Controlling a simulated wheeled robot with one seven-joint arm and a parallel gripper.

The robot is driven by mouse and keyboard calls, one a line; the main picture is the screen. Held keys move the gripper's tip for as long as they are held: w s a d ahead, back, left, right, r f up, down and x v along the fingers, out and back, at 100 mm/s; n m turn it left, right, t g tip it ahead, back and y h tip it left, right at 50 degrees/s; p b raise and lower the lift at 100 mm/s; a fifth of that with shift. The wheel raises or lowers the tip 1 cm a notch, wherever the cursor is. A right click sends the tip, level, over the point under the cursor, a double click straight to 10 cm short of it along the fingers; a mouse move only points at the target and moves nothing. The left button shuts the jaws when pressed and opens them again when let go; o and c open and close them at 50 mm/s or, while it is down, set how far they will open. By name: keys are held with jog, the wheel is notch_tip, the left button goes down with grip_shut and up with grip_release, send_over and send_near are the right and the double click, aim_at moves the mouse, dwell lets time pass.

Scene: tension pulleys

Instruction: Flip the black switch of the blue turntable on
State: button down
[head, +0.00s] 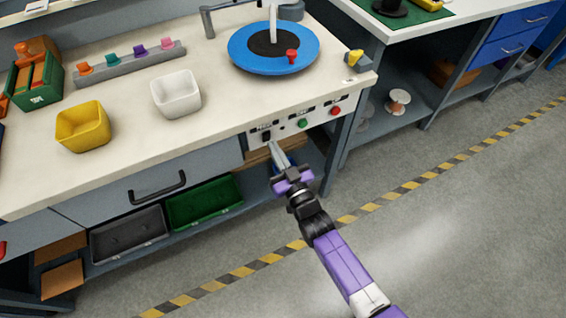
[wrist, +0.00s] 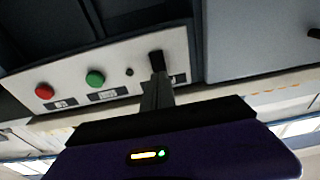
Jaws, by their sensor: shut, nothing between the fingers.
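The blue turntable (head: 243,60) with a black centre sits on the worktop at the back, with a red peg on its right side. Its control panel (head: 290,124) is on the bench's front edge below it. The black switch (head: 266,135) is at the panel's left end; in the wrist view the switch (wrist: 156,60) shows just beyond my fingertips. My gripper (head: 276,152) is shut and empty, just in front of and below the switch. I cannot tell whether the tips touch it. The switch's position is too small to tell.
A green button (head: 303,123) and a red button (head: 336,111) are on the same panel. A drawer handle (head: 157,188) sticks out at left. White (head: 176,94) and yellow (head: 83,127) bins stand on the worktop. The floor at right is clear.

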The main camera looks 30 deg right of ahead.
aim_at(266, 137)
jog(key=shift+w+r, duration=0.15)
jog(key=shift+w, duration=0.95)
jog(key=shift+r, duration=0.1)
